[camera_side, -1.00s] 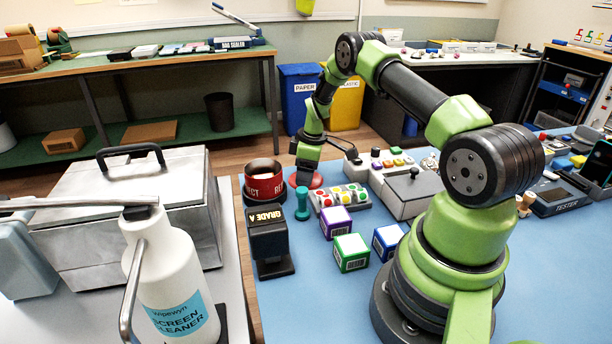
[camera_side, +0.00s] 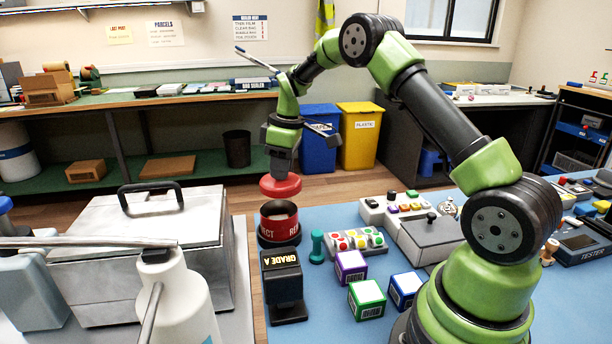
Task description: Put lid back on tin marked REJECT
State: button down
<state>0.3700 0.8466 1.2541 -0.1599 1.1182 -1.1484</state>
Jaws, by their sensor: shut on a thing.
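The tin marked REJECT (camera_side: 280,229) is a dark red open tin with white letters, upright on the blue mat near its left edge. Its pale inside shows from above. The red lid (camera_side: 281,186) is a round disc held roughly level above the tin, with a gap between them. My gripper (camera_side: 281,172) points down and is shut on the lid from above. Its fingertips are partly hidden against the lid.
A GRADE A stamp (camera_side: 283,285) stands in front of the tin. A teal peg-like item (camera_side: 317,247) and a tray with coloured buttons (camera_side: 353,240) are to the right. Cartons (camera_side: 366,299) lie in front.

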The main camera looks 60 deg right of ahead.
jog(key=shift+w+a+r, duration=0.15)
jog(key=shift+a, duration=0.3)
jog(key=shift+f, duration=3.15)
jog(key=shift+f, duration=0.15)
jog(key=shift+c, duration=2.3)
grip_release()
jog(key=shift+r, duration=3.55)
